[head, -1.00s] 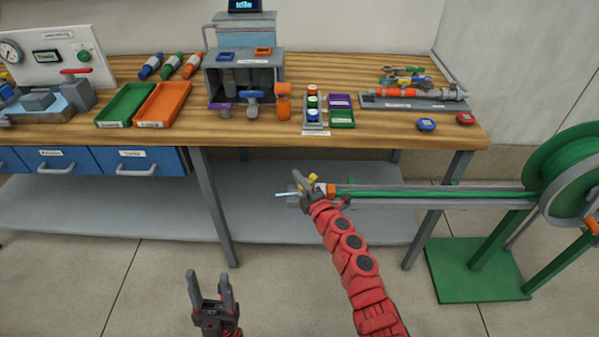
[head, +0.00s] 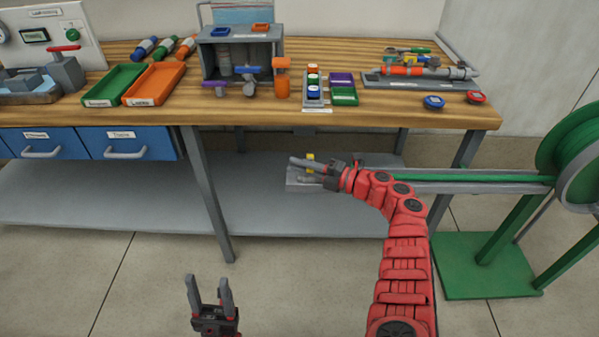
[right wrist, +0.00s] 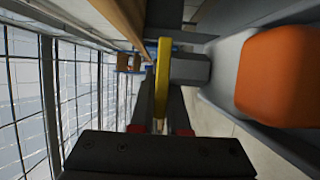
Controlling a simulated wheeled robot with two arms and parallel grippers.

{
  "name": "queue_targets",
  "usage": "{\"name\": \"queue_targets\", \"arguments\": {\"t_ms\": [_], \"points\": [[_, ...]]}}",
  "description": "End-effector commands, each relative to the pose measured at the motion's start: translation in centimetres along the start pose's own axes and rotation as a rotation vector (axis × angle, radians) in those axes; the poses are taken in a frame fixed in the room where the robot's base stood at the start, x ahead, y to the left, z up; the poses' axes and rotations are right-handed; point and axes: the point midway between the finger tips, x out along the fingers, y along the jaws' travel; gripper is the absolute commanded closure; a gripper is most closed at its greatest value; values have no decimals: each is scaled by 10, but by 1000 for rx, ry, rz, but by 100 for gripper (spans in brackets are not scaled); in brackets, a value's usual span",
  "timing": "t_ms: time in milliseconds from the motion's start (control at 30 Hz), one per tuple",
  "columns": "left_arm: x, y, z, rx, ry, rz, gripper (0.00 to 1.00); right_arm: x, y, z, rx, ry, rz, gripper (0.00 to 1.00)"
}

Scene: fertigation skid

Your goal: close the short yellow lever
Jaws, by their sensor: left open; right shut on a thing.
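My left gripper (head: 208,280) is open and empty, low in front of the bench.
A green hose reel (head: 580,165) stands at the right, with the grey rail (head: 480,186) running to it. An orange part (right wrist: 280,75) is close to the right fingers. The wooden bench (head: 420,116) with trays and valves is above. Floor in front is clear.

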Motion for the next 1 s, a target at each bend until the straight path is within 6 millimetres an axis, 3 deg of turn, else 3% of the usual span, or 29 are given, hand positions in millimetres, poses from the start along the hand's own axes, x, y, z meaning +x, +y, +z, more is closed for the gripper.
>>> {"name": "queue_targets", "arguments": {"t_ms": [533, 567, 700, 1000], "points": [[-6, 0, 1, 0, 0, 0, 45, 0, 2, 1, -2, 20, 1, 100], [-6, 0, 1, 0, 0, 0, 45, 0, 2, 1, -2, 20, 1, 85], [-6, 0, 1, 0, 0, 0, 45, 0, 1, 0, -2, 20, 0, 59], [-6, 0, 1, 0, 0, 0, 45, -1, 1, 0, -1, 21, -1, 56]]}}
